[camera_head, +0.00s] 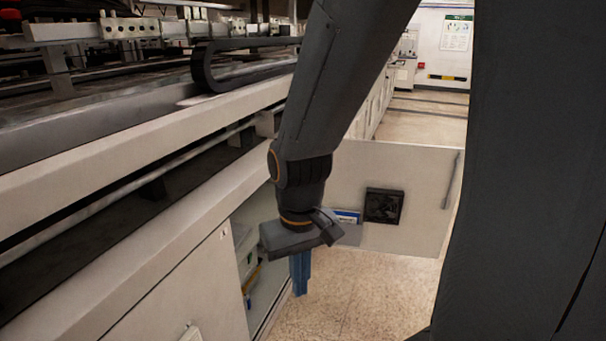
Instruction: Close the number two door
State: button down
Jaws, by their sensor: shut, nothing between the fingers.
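An open cabinet door (400,165) stands out from the gantry's side panel, across the floor in the middle right of the head view. It is a pale panel with a dark square vent, a blue-and-white label and a slim handle (451,180) near its right edge. I cannot read a number on it. The cabinet opening (262,250) shows to its left, with parts inside. My gripper (300,288) points down in front of the opening and the door. Its blue fingers are shut and empty. My wrist and forearm hide part of the door's left side.
The long gantry bed (130,150) with rails and a dark cable chain (235,60) fills the left. A closed pale panel (180,295) is at lower left. Speckled floor (360,300) is clear before the door. A wall with a poster (456,35) stands behind.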

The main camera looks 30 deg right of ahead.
aim_at(420, 175)
jog(key=z, duration=2.3)
jog(key=i, duration=6)
jog(key=u, duration=4.1)
